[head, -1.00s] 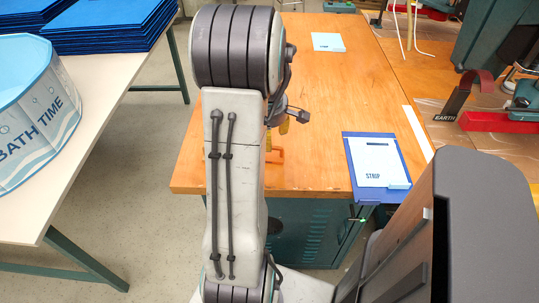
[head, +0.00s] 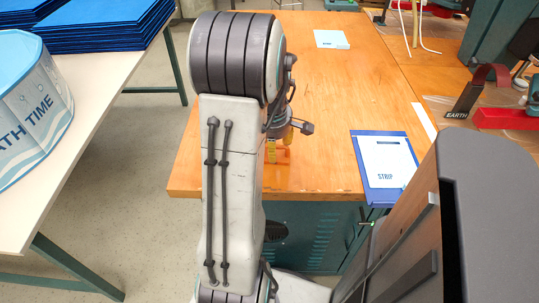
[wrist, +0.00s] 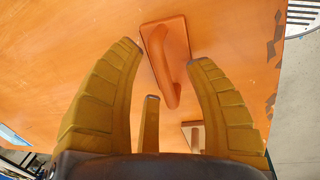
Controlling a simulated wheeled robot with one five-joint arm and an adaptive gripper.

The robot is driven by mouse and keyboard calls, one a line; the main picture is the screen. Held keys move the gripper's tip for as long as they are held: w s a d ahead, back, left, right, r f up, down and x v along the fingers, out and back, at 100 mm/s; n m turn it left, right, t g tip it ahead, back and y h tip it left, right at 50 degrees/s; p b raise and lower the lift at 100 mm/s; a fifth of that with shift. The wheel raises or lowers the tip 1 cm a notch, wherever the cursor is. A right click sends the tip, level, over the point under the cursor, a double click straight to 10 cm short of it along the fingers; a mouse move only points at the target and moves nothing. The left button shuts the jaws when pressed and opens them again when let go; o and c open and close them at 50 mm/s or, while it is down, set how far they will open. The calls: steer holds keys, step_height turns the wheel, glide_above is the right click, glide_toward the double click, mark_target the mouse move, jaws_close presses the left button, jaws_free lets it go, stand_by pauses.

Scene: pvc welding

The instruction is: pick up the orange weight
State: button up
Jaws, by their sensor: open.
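The orange weight (wrist: 172,62), a flat plate with a raised loop handle, lies on the orange-brown wooden table (wrist: 70,50) in the wrist view. My gripper (wrist: 165,54) is open, its yellow ribbed fingertips on either side of the weight. A third, narrow yellow finger shows lower, between them. Nothing is held; I cannot tell whether any fingertip touches the weight. In the head view, my arm hides most of the gripper; yellow finger parts and a bit of the orange weight (head: 283,156) show near the table's front edge.
A smaller orange-and-grey object (wrist: 193,134) lies near the weight. A blue board with a "STRIP" sheet (head: 386,160) lies to the right, and a light blue pad (head: 331,39) farther back. A white table (head: 88,105) with blue stacks stands left. The middle tabletop is clear.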

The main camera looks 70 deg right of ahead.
steer(key=shift+s, duration=0.1)
steer(key=shift+c, duration=0.5)
jaws_close()
steer(key=shift+r, duration=0.1)
